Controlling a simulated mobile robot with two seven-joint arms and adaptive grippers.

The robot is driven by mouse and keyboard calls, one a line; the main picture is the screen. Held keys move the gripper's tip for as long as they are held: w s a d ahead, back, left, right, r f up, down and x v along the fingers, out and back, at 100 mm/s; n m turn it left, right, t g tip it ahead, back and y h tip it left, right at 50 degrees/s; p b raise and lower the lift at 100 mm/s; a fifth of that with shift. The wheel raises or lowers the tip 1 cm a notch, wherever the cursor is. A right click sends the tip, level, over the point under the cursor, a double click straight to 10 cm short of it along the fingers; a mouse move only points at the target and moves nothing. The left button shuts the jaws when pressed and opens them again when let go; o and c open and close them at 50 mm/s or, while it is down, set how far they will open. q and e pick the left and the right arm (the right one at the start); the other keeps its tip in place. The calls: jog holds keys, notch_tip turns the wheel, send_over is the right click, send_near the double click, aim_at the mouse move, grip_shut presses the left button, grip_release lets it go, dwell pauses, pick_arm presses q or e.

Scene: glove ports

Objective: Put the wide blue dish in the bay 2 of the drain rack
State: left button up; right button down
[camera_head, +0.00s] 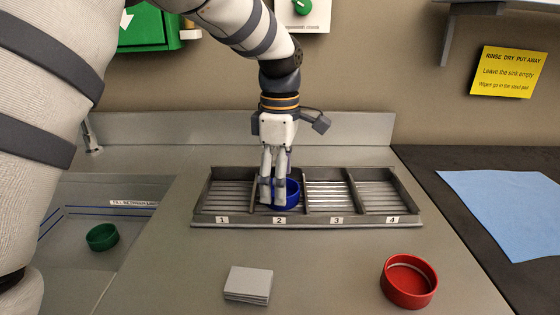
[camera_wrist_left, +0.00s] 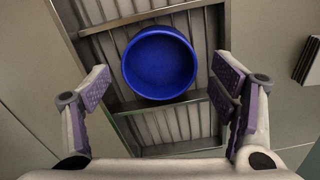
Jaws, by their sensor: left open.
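The wide blue dish (camera_head: 293,196) sits in bay 2 of the drain rack (camera_head: 310,222), partly hidden behind my gripper. In the left wrist view the blue dish (camera_wrist_left: 160,62) looks round and empty, lying on the slats between two dividers. My left gripper (camera_head: 272,200) points down over bay 2, right at the dish. In the left wrist view my left gripper (camera_wrist_left: 162,82) is open, its pads wide apart with clear gaps to the dish. Exact fingertip height is hard to tell. My right gripper is not in view.
Bays 1, 3 and 4 are empty. A red dish (camera_head: 409,281) and a stack of grey squares (camera_head: 248,284) are on the counter in front. A green dish (camera_head: 102,237) is in the sink at left. A blue cloth (camera_head: 510,205) lies at right.

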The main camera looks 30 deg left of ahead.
pick_arm(q)
notch_tip(320, 180, up, 10)
jog(key=shift+r, duration=0.25)
